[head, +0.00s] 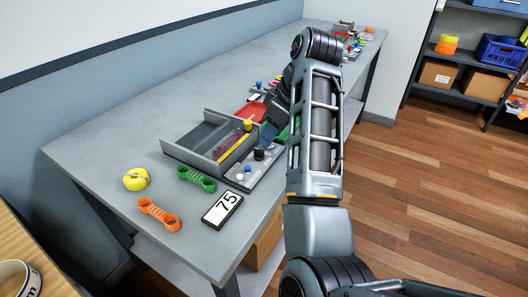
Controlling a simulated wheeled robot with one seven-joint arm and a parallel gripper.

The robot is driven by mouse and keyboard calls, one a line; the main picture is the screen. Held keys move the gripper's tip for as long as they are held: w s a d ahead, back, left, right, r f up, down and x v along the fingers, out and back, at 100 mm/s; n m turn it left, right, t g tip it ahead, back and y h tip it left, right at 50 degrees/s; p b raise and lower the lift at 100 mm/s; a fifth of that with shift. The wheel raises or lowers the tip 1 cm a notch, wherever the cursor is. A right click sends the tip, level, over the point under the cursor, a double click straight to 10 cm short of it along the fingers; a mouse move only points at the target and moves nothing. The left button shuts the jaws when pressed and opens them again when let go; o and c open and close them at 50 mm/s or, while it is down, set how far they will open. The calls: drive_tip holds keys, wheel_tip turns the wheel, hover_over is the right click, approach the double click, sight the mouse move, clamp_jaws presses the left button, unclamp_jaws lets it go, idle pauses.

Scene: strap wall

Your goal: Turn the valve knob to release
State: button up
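A grey panel (252,178) lies on the bench beside a grey tray and carries several small controls. On it are a dark round knob (259,154) and small blue and white pieces (241,174). A yellow-orange round cap (248,124) shows at the tray's far corner. I cannot tell which of these is the valve knob. My arm reaches over the bench and bends down at its far end towards the panel. My gripper (268,131) is dark and small there, partly hidden by my forearm. Its fingers cannot be made out, nor whether it touches anything.
The grey tray (190,156) has raised walls. Near it lie a yellow round object (136,179), a green strap piece (196,178), an orange strap piece (159,214) and a "75" card (222,208). More coloured parts stand farther along the bench (105,150).

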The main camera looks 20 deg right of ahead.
sight(262, 151)
drive_tip(key=shift+b+x, duration=0.45)
drive_tip(key=shift+x, duration=2.55)
drive_tip(key=shift+c, duration=0.4)
clamp_jaws()
